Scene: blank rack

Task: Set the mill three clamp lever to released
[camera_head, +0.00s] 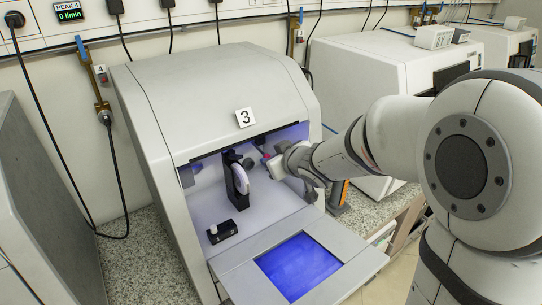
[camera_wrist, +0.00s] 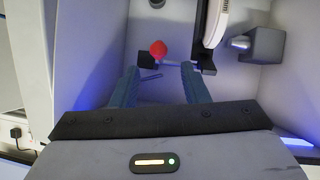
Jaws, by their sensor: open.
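Mill three (camera_head: 150,107), a grey-white machine with a "3" label, stands open with a lit chamber. The clamp lever's red ball knob (camera_wrist: 158,48) shows in the wrist view beside a small black block (camera_wrist: 147,61), with a thin metal rod near it. In the head view only a small bit of red (camera_head: 266,157) shows near my gripper (camera_head: 274,163). My gripper, also in the wrist view (camera_wrist: 159,70), is open inside the chamber. The knob appears between and just beyond its fingertips; contact is unclear. I cannot tell the lever's setting.
A pale disc (camera_head: 241,180) stands upright in a dark holder (camera_head: 231,188), close to the fingers. A black box with a white knob (camera_head: 222,231) sits on the chamber floor. The lowered door (camera_head: 342,252) has a blue window. Another mill (camera_head: 355,75) stands to the right.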

